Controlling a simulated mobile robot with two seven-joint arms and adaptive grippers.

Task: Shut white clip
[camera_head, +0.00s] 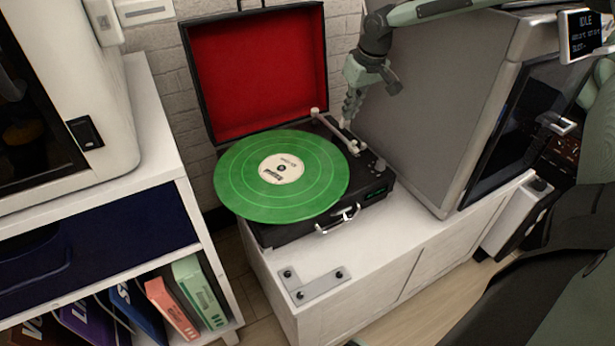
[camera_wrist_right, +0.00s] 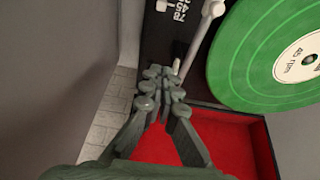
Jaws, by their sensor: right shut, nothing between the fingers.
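The record player (camera_head: 375,190) stands open on a white cabinet, with a green record (camera_head: 235,185) on it. Its pale tonearm (camera_head: 333,128) lies to the right of the record and also shows in the wrist view (camera_wrist_right: 203,40). A small white piece beside the tonearm, probably the white clip (camera_wrist_right: 177,64), shows just past my fingertips. I cannot tell whether it is open or shut. My right gripper (camera_head: 348,118) points down over the player's back right part, near the tonearm. In the wrist view its fingers (camera_wrist_right: 163,84) are together and empty. My left gripper is out of view.
The red-lined lid (camera_head: 257,75) stands raised behind the record. A large grey machine (camera_head: 430,110) stands close on the right, leaving little room beside my gripper. A metal plate (camera_head: 315,285) lies at the cabinet's front. A shelf with several sleeves (camera_head: 170,305) is at left.

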